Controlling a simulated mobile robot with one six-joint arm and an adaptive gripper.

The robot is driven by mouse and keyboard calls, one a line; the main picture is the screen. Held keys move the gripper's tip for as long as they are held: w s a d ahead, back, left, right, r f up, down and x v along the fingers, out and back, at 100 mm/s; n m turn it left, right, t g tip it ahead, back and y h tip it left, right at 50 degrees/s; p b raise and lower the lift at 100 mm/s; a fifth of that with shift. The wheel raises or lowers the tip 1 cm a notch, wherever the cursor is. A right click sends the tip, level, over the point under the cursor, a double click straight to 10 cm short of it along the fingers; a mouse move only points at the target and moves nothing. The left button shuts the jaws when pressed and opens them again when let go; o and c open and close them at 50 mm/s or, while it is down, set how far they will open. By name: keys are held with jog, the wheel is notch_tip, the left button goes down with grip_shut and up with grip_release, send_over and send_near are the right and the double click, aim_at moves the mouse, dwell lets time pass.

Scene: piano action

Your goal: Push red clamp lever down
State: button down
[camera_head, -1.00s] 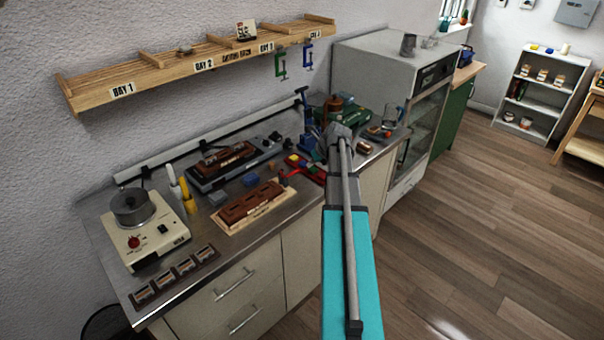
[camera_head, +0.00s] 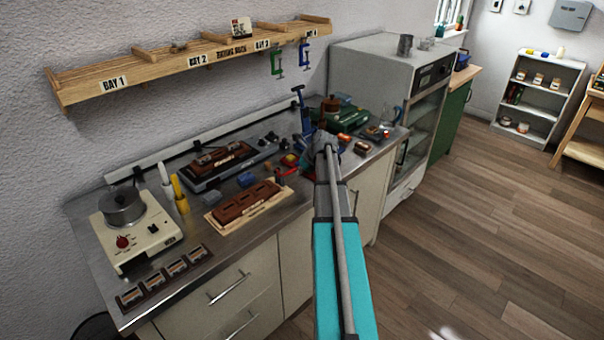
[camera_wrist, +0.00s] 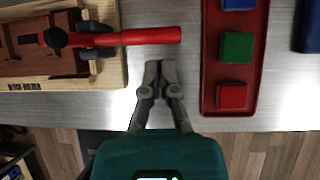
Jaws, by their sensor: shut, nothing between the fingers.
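The red clamp lever (camera_wrist: 140,37) lies level across the top of the wrist view. Its left end joins a dark clamp fitting over a brown part on a wooden holder (camera_wrist: 107,80). Its free end points right, past the holder's edge. In the head view the lever (camera_head: 286,172) is a small red piece beside the holder. My gripper (camera_wrist: 158,66) is shut and empty. Its tips show just below the lever's free end in the wrist view; I cannot tell the height gap or contact. In the head view my arm hides the fingers.
A red tray (camera_wrist: 208,98) with blue, green and red blocks stands close right of my gripper in the wrist view. The bench's front edge runs below. A hot plate with a pot (camera_head: 124,208) stands at the left of the bench. Bare metal lies between holder and tray.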

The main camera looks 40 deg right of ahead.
jog(key=shift+b+x, duration=0.9)
jog(key=shift+x, duration=0.55)
jog(key=shift+a, duration=0.3)
jog(key=shift+s+d, duration=0.1)
jog(key=shift+d, duration=0.4)
jog(key=shift+r, duration=0.15)
